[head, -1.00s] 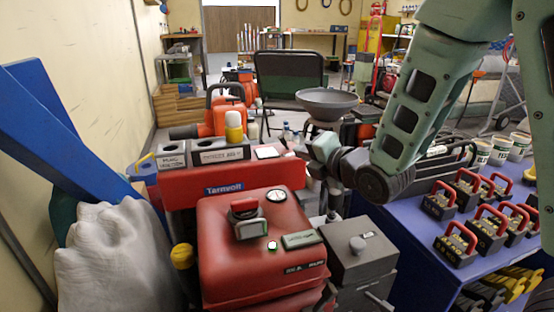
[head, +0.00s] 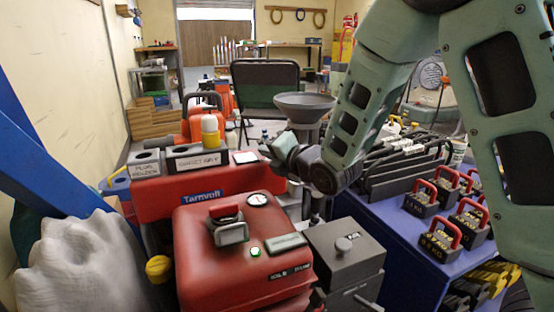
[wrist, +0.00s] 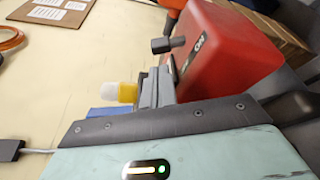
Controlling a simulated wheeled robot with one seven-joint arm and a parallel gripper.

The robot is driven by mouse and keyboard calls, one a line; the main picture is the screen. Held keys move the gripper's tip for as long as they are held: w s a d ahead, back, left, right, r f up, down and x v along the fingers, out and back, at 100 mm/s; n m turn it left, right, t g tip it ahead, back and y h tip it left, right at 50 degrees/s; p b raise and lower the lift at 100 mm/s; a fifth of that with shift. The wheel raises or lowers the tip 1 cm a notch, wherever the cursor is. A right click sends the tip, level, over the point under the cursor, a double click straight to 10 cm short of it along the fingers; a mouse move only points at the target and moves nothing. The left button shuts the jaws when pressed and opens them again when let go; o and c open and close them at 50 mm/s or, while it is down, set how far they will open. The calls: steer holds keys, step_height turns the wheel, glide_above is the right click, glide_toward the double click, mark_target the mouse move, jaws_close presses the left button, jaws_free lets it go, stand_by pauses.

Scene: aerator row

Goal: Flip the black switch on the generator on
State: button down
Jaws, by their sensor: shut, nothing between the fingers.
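The red generator (head: 235,265) stands in the lower middle of the head view, with a dark cap, a round gauge and a lit green light on top. In the wrist view a red casing (wrist: 235,60) carries a black switch lever (wrist: 168,45) beside a black plate marked ON. I take this casing to be the generator. My gripper's fingers (wrist: 158,88) are shut and empty, just below the lever in that picture, with a small gap visible. In the head view my gripper (head: 275,150) is behind the generator; the switch is hidden there.
A grey box (head: 345,265) stands at the generator's right. Behind it is a red Tarnvolt bench (head: 160,195) with labelled holders and a bottle (head: 210,130). A blue table (head: 400,235) with red-handled blocks lies right. A pale sack (head: 75,260) and blue beam (head: 40,155) are left.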

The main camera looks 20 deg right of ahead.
mark_target(260, 158)
steer(key=shift+b+x, duration=0.45)
steer(key=shift+x, duration=1.5)
steer(key=shift+d+r+m+b, duration=0.15)
steer(key=shift+m+b, duration=0.25)
steer(key=shift+m, duration=0.1)
steer(key=shift+d+r+m+t+y+b, duration=0.1)
steer(key=shift+d+m+t+y+b, duration=0.25)
steer(key=shift+m+b, duration=0.3)
steer(key=m+b, duration=0.1)
steer(key=d+m+t+b, duration=0.1)
steer(key=m, duration=0.1)
steer(key=m+b, duration=0.1)
steer(key=shift+d+r+t+y, duration=0.2)
steer(key=shift+d+t+y, duration=0.05)
steer(key=shift+r+m, duration=0.2)
steer(key=shift+m, duration=0.05)
